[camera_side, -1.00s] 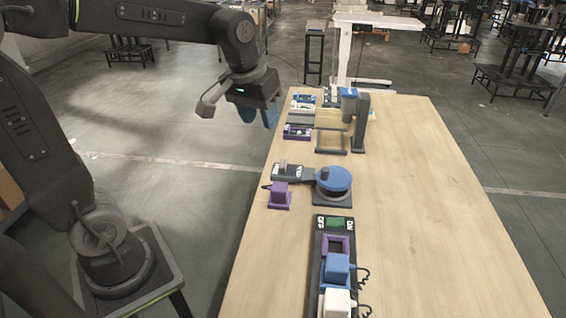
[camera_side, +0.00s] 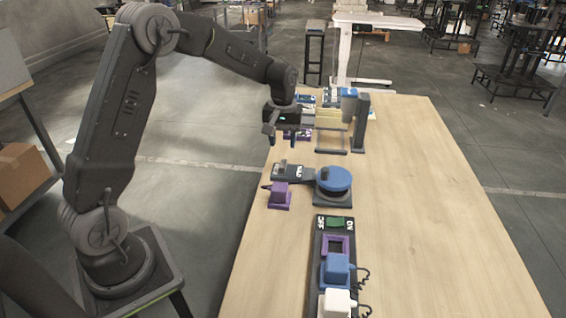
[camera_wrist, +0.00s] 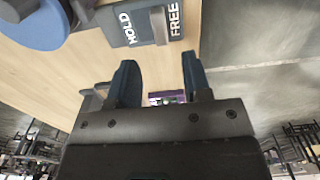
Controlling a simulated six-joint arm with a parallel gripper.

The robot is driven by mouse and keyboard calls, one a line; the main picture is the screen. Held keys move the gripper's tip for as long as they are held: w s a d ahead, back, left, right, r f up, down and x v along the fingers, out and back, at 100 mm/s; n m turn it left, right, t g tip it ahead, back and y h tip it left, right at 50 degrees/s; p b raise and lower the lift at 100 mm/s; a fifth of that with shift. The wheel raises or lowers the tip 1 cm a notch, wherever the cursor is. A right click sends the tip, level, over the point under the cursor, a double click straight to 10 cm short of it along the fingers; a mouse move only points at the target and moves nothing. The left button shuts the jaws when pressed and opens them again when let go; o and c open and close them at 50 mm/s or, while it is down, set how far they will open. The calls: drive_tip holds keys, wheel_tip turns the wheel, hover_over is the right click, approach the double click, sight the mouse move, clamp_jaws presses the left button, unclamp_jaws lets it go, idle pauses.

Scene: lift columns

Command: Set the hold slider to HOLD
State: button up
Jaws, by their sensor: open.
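The hold slider is a dark plate (camera_wrist: 137,37) with white HOLD and FREE labels, at the top of the wrist view. Its light grey knob (camera_wrist: 159,25) stands between the labels, closer to FREE. In the side view the plate (camera_side: 297,174) lies left of the round blue-topped device, with the knob (camera_side: 283,164) towards its left end. My gripper (camera_side: 278,136) is above the table's left edge, beyond the slider and apart from it. In the wrist view its two blue fingers (camera_wrist: 160,76) are spread with nothing between them.
The blue-topped device (camera_side: 333,182) adjoins the plate. A purple block (camera_side: 280,196) stands in front. An OFF/ON panel (camera_side: 337,222) with blue and white blocks lies nearer. A dark post (camera_side: 361,123) and trays stand behind. The table's right side (camera_side: 430,200) is clear.

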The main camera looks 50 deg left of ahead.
sight(283, 163)
wheel_tip(283, 163, down, 8)
drive_tip(key=shift+r, duration=0.1)
idle(0.4)
clamp_jaws()
idle(0.3)
